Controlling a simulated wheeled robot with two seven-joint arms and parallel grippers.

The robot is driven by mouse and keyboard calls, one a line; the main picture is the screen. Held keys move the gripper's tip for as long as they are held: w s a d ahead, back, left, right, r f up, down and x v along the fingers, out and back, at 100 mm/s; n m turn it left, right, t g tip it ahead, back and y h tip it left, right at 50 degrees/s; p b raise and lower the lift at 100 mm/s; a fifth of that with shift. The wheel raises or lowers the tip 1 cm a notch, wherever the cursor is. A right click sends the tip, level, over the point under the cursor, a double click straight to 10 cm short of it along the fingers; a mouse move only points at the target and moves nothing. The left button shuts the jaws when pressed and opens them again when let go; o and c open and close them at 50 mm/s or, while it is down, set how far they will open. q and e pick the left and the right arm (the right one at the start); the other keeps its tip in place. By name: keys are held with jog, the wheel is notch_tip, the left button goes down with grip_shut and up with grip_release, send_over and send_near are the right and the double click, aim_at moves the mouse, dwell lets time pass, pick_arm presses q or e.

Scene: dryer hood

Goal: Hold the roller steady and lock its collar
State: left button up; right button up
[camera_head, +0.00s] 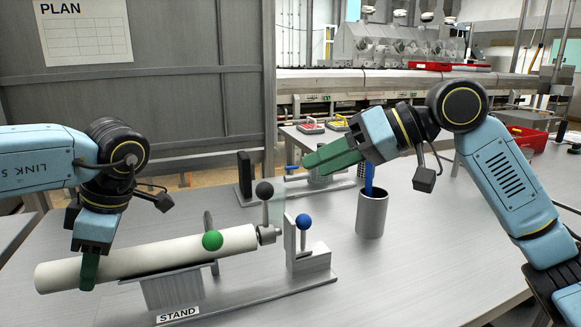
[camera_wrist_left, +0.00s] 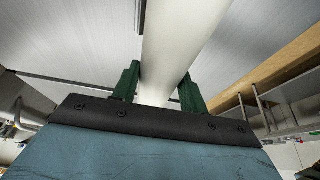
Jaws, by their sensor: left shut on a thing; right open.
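The long white roller (camera_head: 135,260) lies slightly tilted on a grey stand (camera_head: 172,291) labelled STAND, and its right end is higher in the picture. My left gripper (camera_head: 89,272) is shut on the roller near its left end. In the left wrist view the roller (camera_wrist_left: 182,40) passes between the green fingers of this gripper (camera_wrist_left: 160,90). A grey metal collar (camera_head: 268,234) sits at the roller's right end, with a dark ball-topped lever (camera_head: 264,190) standing up by it. My right gripper (camera_head: 312,164) is open and empty, above and right of the collar.
A green ball knob (camera_head: 212,240) shows in front of the roller. A blue ball-topped lever (camera_head: 303,222) stands on the right end block. A grey cup (camera_head: 371,215) with a blue item stands right of the stand. The table's right front is clear.

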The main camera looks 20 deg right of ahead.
pick_arm(q)
jog(key=o, duration=1.3)
jog(key=shift+o, duration=0.2)
